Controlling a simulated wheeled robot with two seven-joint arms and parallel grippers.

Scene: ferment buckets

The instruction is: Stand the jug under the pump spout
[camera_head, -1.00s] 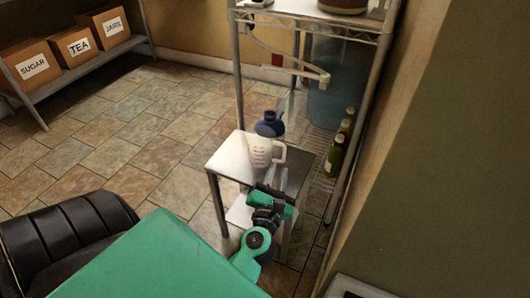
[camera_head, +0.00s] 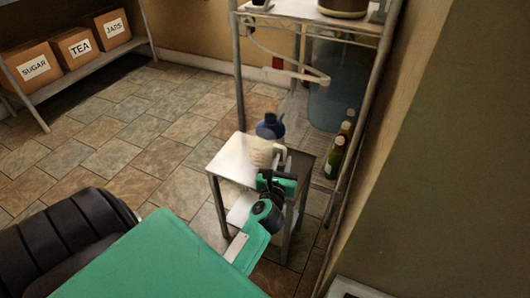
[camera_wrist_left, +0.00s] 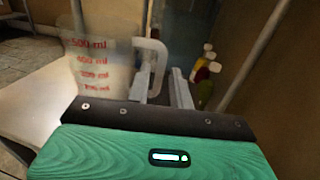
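A translucent white measuring jug (camera_head: 262,153) with red marks stands upright on the small side table (camera_head: 228,167). In the left wrist view the jug (camera_wrist_left: 98,62) is on the left, its handle (camera_wrist_left: 153,62) facing right. My left gripper (camera_head: 279,166) is at the handle side of the jug. In the left wrist view the fingers (camera_wrist_left: 166,88) look apart, close to the handle; whether they touch it is unclear. The white pump spout (camera_head: 320,79) sticks out from the wire rack, above and right of the jug. My right gripper is not in view.
A blue bottle-like container (camera_head: 270,127) stands just behind the jug. A rack post (camera_head: 240,90) rises behind the table. Open tiled floor lies to the left.

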